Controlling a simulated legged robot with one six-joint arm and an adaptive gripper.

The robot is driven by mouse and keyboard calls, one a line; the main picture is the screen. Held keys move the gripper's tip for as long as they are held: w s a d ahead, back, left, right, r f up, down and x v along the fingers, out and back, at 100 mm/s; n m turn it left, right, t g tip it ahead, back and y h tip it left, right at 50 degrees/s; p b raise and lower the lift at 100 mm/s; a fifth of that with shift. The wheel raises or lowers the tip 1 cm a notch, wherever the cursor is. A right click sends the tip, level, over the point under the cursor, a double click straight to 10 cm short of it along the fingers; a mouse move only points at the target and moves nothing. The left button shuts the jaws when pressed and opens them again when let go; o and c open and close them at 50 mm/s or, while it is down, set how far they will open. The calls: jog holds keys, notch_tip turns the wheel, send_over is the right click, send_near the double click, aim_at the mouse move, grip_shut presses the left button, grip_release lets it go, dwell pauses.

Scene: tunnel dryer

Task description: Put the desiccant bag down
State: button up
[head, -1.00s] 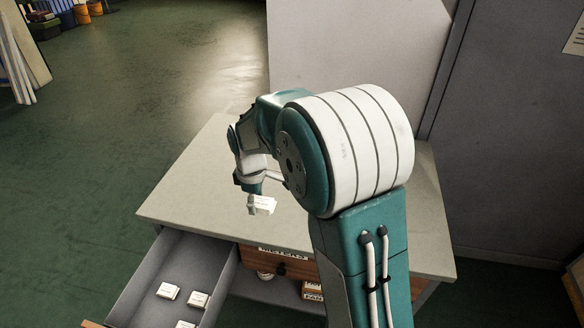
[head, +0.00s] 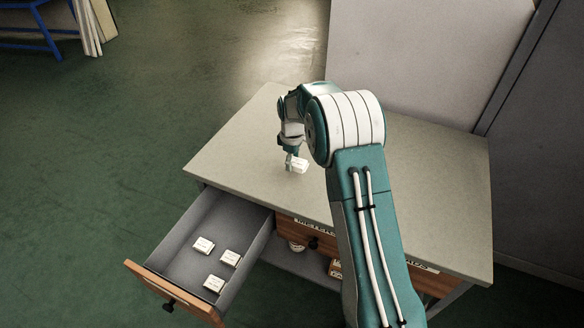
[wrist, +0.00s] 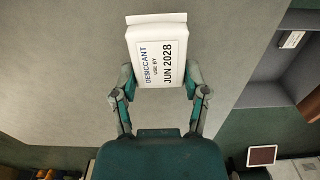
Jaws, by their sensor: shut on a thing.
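A white desiccant bag (head: 298,165) is held in my gripper (head: 291,160) over the bench top (head: 235,150), near its front left part. In the wrist view the bag (wrist: 160,52) shows its label, "DESICCANT USE BY JUN 2028". The fingers of my gripper (wrist: 158,88) close on both sides of its lower end. I cannot tell whether the bag touches the bench top. The gripper's underside is hidden in the head view.
An open drawer (head: 262,240) sticks out at the bench's front left, with several small white labelled packets (head: 229,258) in it. A closed drawer (head: 290,228) marked "METERS" is beside it. A pale cabinet (head: 400,60) stands behind. The bench top around the bag is clear.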

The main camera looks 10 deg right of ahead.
aim_at(292, 173)
jog(key=shift+w+f, duration=0.25)
jog(key=shift+f, duration=1.55)
jog(key=shift+f, duration=0.1)
jog(key=o, duration=1.1)
jog(key=shift+o, duration=0.2)
